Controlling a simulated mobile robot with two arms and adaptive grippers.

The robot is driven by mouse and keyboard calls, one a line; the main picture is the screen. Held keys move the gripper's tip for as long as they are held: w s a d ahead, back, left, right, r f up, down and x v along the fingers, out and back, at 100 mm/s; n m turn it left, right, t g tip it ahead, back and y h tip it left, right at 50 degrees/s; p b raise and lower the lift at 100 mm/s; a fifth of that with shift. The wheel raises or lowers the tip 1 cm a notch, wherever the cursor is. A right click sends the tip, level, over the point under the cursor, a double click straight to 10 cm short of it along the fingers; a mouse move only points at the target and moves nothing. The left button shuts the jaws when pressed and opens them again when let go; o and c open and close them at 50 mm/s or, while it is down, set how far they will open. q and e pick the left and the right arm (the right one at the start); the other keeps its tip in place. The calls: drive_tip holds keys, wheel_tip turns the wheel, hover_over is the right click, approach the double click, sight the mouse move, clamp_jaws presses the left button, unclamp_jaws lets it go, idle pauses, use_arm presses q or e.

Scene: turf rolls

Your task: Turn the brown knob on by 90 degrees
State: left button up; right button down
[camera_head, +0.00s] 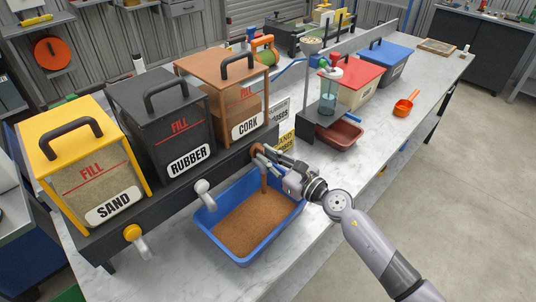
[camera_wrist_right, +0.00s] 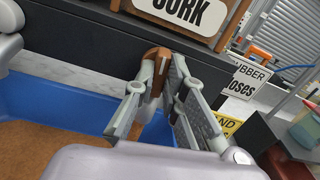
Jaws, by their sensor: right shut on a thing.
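The brown knob (camera_head: 257,148) sits on the front of the black stand below the cork bin (camera_head: 225,68). My right gripper (camera_head: 266,157) is shut on it, reaching in from the lower right. In the right wrist view the knob (camera_wrist_right: 157,56) shows between the fingers (camera_wrist_right: 160,85), its brown front and a white mark in sight. A thin brown column (camera_head: 264,181) hangs below the knob down to the brown grains in the blue tray (camera_head: 239,262); it looks like falling cork. My left gripper is not in view.
The rubber bin (camera_head: 150,108) and yellow sand bin (camera_head: 87,160) stand left of the cork bin. A white knob (camera_head: 204,187) and a yellow knob (camera_head: 132,232) are on the same stand.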

drive_tip(key=shift+f+m, duration=0.1)
drive_tip(key=shift+m, duration=0.4)
drive_tip(key=c, duration=1.9)
unclamp_jaws()
drive_tip(key=v, duration=1.1)
drive_tip(key=shift+s+d, duration=0.4)
